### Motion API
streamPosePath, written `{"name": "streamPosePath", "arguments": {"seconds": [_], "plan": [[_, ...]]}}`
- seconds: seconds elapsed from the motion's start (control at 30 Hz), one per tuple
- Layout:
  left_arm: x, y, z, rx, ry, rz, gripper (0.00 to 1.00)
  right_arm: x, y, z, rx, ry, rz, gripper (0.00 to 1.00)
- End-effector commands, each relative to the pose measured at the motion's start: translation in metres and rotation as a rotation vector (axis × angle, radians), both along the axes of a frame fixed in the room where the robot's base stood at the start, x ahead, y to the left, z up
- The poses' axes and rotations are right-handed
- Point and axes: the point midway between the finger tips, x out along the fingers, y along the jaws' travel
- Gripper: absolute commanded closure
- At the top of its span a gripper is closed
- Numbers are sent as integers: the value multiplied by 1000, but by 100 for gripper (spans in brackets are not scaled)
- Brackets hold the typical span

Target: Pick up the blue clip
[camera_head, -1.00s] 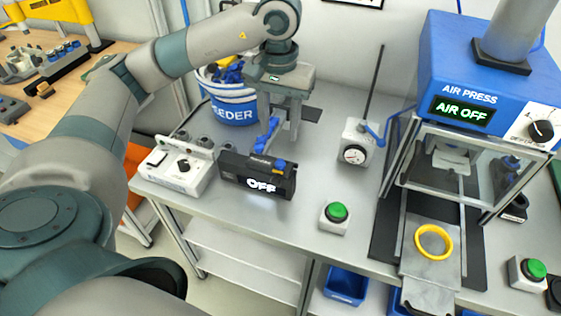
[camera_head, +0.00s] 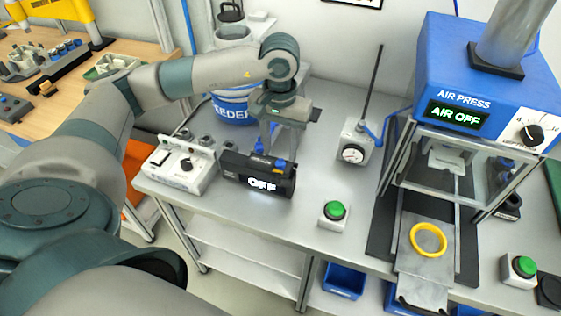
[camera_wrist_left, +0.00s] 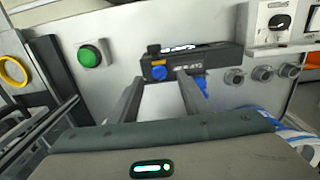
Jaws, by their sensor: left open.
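The blue clip (camera_head: 261,147) is a small blue piece at the back edge of the black box with the OFF display (camera_head: 262,184), partly hidden by my gripper. In the left wrist view, a blue piece that looks like it (camera_wrist_left: 203,86) shows beside the right-hand finger, partly covered. My left gripper (camera_head: 280,152) is open and points down just behind the black box, its fingers close to the clip. In the left wrist view the gap between the fingers (camera_wrist_left: 158,95) shows bare table. I cannot tell whether a finger touches the clip. My right gripper is out of view.
A white box with a dial (camera_head: 180,170) stands left of the black box. The blue feeder bucket (camera_head: 232,110) is behind. A gauge (camera_head: 355,145) and green button (camera_head: 334,210) stand to the right, then the air press (camera_head: 470,85). The table's middle is clear.

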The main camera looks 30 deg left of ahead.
Motion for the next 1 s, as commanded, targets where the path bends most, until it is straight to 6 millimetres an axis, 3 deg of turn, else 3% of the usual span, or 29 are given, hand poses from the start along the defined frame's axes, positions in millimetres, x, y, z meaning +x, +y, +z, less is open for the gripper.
{"name": "streamPosePath", "arguments": {"seconds": [0.13,0.33,0.83,0.87,1.0], "plan": [[1,0,-13,1,4,2,57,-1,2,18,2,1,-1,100],[2,0,-35,1,2,2,57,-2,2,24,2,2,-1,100],[2,-1,-38,0,0,1,57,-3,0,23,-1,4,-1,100],[2,-1,-38,0,0,1,59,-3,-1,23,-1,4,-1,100],[2,-1,-38,0,0,1,93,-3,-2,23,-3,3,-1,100]]}}
